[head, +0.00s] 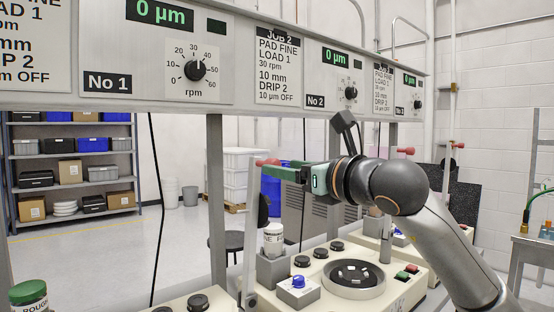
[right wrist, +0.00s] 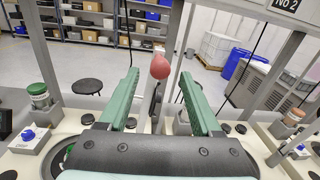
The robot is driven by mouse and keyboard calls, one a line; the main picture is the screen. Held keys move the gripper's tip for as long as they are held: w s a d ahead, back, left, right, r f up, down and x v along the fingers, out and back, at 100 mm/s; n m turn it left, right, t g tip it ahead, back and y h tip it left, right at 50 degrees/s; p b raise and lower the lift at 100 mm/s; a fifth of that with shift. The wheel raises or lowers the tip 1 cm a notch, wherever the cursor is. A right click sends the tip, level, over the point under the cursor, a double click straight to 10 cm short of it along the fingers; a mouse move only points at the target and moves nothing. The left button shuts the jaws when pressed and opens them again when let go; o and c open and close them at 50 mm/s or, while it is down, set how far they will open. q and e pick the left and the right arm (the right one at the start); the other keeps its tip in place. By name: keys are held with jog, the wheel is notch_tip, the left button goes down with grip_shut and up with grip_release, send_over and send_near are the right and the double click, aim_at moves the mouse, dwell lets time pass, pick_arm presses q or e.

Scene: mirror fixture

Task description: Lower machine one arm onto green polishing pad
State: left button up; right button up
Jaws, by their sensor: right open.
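Machine one's arm (head: 251,215) stands upright at the left of the right gripper, with a red ball knob (head: 266,162) at its top. In the right wrist view the knob (right wrist: 160,67) shows between and beyond the fingertips. My right gripper (head: 284,172) has green fingers and is open, with its tips close to the knob; contact cannot be told. In the right wrist view the open fingers (right wrist: 158,88) point ahead over the machine tops. A small part of the green pad (right wrist: 62,158) shows at lower left, mostly hidden by my gripper. My left gripper is not in view.
A control panel (head: 240,70) runs across above the machines. Machine two's dark polishing plate (head: 353,279) lies below my right arm. A white bottle (head: 273,238) stands in a grey holder, and a green-capped bottle (head: 28,292) stands at lower left. A grey post (head: 215,190) rises behind the lever.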

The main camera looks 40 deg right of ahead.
jog(key=w, duration=0.3)
jog(key=shift+w+p, duration=0.2)
jog(key=shift+p, duration=0.1)
grip_shut()
dwell(0.3)
dwell(0.9)
